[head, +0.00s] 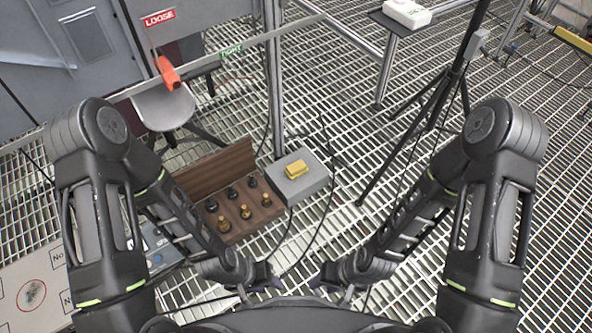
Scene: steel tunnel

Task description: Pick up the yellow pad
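The yellow pad (296,169) is a small yellow block. It rests on top of a grey box (309,186) near the middle of the head view. My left gripper (262,282) is low in the view, close to my body, apart from the pad and nearer to me than the grey box. My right gripper (328,279) is beside it on the right, also apart from the pad. Both grippers are dark and small against my own base, and their finger gaps are unclear. I see nothing held in either one.
A wooden case (218,168) with several dark and brass pieces stands left of the grey box. Cables run over the grated floor beside it. A black tripod (408,134) stands to the right. A metal post (274,92) rises behind the box. A stool (164,106) is at the back left.

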